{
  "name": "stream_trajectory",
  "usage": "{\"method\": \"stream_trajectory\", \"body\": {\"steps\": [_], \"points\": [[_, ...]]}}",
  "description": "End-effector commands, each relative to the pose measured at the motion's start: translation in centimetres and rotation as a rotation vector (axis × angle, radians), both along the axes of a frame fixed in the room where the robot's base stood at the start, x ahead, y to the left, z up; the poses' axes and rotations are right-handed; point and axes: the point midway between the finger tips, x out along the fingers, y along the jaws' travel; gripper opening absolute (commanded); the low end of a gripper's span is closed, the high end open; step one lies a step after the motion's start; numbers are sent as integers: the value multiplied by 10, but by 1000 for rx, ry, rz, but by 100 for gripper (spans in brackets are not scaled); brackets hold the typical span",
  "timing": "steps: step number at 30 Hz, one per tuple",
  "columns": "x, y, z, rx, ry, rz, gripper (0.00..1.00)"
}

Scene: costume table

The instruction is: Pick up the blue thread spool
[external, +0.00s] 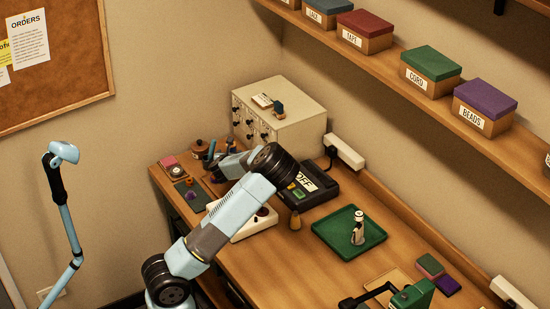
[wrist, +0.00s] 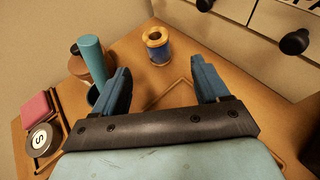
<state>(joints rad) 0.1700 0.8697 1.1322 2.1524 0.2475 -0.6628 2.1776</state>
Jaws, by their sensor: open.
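The blue thread spool (wrist: 159,50) stands upright on the wooden table in the wrist view, with tan ends and blue thread. My gripper (wrist: 161,65) is open and empty, its two blue fingers wide apart. The spool appears just beyond the fingertips, roughly centred between them, and neither finger visibly touches it. In the external view my gripper (external: 216,163) is low over the back left of the table, in front of the drawer cabinet. The spool cannot be clearly made out there, close to my gripper and small.
A teal cylinder (wrist: 91,55) and a brown pot (wrist: 78,67) stand left of the spool. A pink block (wrist: 36,107) and a round tin (wrist: 42,139) are farther left. The drawer cabinet (external: 285,121) is behind. A green tray (external: 328,236) lies right.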

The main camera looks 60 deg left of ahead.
Motion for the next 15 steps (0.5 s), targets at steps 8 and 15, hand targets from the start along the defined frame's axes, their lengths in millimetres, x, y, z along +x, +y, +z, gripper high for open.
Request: {"method": "stream_trajectory", "body": {"steps": [8, 15], "points": [[20, 29, -15, 1, 1, 1, 74], [40, 56, -29, 0, 0, 1, 74]]}}
